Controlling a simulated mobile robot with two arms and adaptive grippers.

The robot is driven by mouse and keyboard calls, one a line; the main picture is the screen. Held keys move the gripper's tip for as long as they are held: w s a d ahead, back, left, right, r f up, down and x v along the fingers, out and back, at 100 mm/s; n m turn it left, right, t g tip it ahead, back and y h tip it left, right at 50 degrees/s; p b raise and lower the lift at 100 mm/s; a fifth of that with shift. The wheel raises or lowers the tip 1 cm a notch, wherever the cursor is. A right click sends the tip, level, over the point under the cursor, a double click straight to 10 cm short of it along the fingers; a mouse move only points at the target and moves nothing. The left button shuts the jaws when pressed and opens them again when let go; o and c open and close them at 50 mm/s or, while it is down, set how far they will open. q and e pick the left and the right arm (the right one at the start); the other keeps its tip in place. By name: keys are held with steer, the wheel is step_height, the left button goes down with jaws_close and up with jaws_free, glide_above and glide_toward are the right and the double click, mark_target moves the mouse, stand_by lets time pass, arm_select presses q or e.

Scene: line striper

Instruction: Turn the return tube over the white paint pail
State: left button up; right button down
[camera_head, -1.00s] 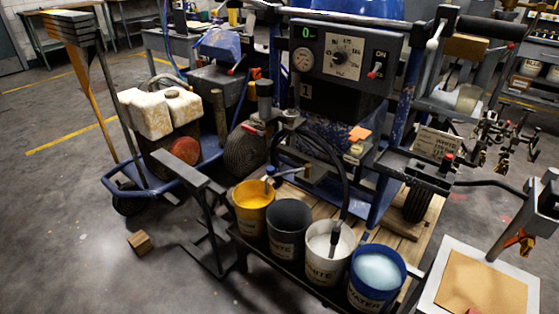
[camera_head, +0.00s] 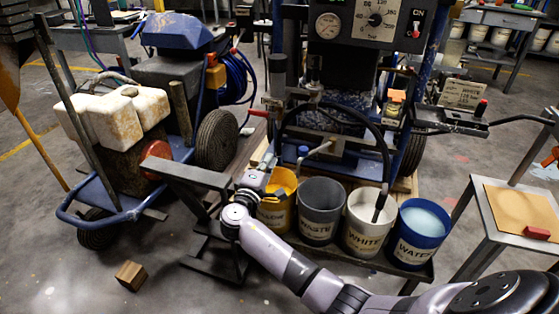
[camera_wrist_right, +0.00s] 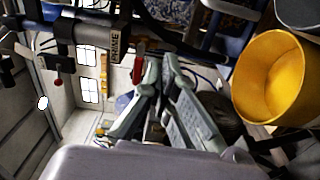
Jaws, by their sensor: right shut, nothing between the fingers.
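The white paint pail (camera_head: 362,228) stands in a row between the grey WASTE pail (camera_head: 318,218) and the blue WATER pail (camera_head: 417,238). A black hose (camera_head: 383,150) arches down, and its grey end (camera_head: 379,205) reaches into the white pail. A bent metal tube (camera_head: 319,150) with a blue fitting sits behind the yellow and grey pails; I cannot tell which is the return tube. My right gripper (camera_head: 262,182) is shut and empty at the yellow pail (camera_head: 277,212), partly covering it. In the right wrist view my fingers (camera_wrist_right: 165,85) are beside the yellow pail (camera_wrist_right: 268,80).
A red-handled lever (camera_head: 258,113) is on the machine above my right gripper; a red handle (camera_wrist_right: 138,68) shows near the fingertips in the wrist view. A blue cart (camera_head: 100,215) stands left. A wooden block (camera_head: 131,275) lies on open floor. A small table (camera_head: 490,225) stands right.

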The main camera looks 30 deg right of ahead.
arm_select(q)
steer(key=shift+v, duration=1.1)
arm_select(e)
steer(key=w+d, duration=0.2)
steer(key=d, duration=0.6)
steer(key=shift+d, duration=0.3)
steer(key=shift+f, duration=0.1)
